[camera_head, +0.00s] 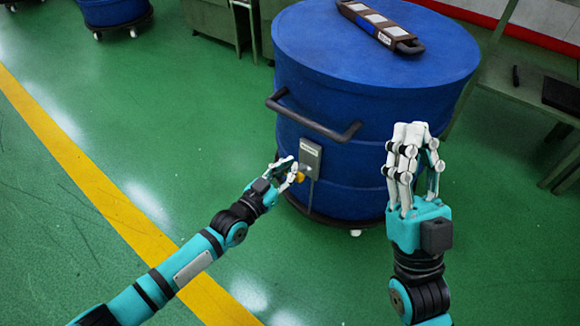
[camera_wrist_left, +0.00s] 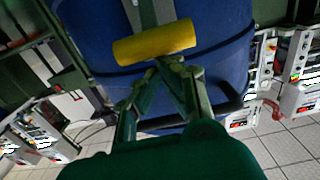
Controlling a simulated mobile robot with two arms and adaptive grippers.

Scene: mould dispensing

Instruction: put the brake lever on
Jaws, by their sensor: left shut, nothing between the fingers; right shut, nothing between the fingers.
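The brake lever appears as a yellow piece (camera_head: 300,177) low on the side of the blue drum (camera_head: 330,80), below a grey plate (camera_head: 311,155). In the left wrist view the lever (camera_wrist_left: 154,43) is a yellow bar, slightly tilted, at the end of a grey arm. My left gripper (camera_head: 291,169) is at the lever, its fingers shut and empty. In the left wrist view its fingertips (camera_wrist_left: 176,66) are together just below the bar; I cannot tell whether they touch it. My right gripper (camera_head: 410,132) is shut and empty, raised in front of the drum's right side.
A dark handle bar (camera_head: 315,124) juts from the drum just above my left gripper. A brown handled device (camera_head: 380,25) lies on the drum's lid. The drum stands on casters.

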